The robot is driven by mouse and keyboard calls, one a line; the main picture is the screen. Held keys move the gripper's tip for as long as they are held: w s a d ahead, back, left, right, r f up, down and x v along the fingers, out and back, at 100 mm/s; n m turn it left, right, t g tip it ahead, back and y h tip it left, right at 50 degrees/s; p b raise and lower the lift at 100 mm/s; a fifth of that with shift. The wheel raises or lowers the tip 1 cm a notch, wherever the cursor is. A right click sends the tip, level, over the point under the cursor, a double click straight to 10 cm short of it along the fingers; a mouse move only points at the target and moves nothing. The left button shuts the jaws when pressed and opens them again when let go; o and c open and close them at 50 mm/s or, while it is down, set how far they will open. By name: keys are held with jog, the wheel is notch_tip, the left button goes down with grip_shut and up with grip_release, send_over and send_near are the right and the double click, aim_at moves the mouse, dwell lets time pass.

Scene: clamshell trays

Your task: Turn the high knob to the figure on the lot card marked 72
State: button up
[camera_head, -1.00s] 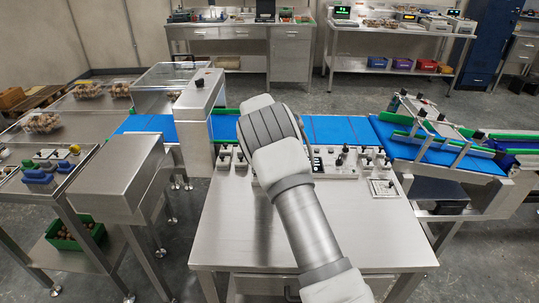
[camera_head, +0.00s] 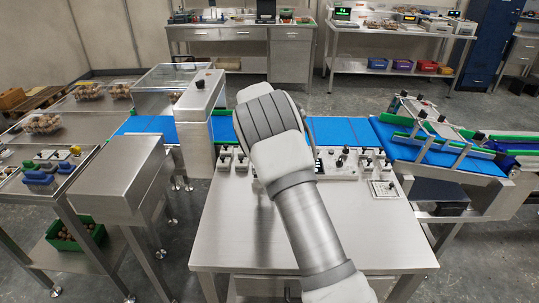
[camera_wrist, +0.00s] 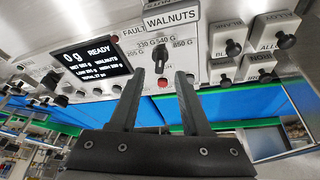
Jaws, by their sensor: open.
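The control panel (camera_wrist: 215,30) fills the upper part of the wrist view, seen tilted. A dark knob with a red part (camera_wrist: 162,70) sits below the WALNUTS label (camera_wrist: 172,18), with figures around it including 330 G, 540 G and 850 G. I cannot read whether it is marked high. My gripper (camera_wrist: 157,80) is open, its two fingers on either side of this knob in the picture; contact cannot be told. A black display (camera_wrist: 92,62) reads 0 g, READY and WALNUTS. In the head view my arm hides the gripper and part of the panel (camera_head: 340,170). No card marked 72 is legible.
More black knobs (camera_wrist: 285,40) on white plates stand right of the dial. Small switches line the panel's left. In the head view the steel table (camera_head: 235,235) is clear in front of the panel, and a blue conveyor (camera_head: 345,131) runs behind it.

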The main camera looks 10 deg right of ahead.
jog(key=v, duration=1.3)
jog(key=shift+r, duration=0.25)
jog(key=s+d+r+n+y+p, duration=0.1)
jog(key=s+d+r, duration=0.1)
jog(key=s+r, duration=0.6)
jog(key=s+d+r+n+y, duration=0.15)
jog(key=s+r, duration=0.35)
jog(key=s, duration=0.7)
jog(key=s+f+n+t+p, duration=0.1)
jog(key=s+f+n, duration=0.2)
jog(key=s, duration=1.9)
jog(key=shift+s+n+t, duration=0.3)
jog(key=shift+s+n, duration=0.05)
jog(key=shift+s, duration=0.05)
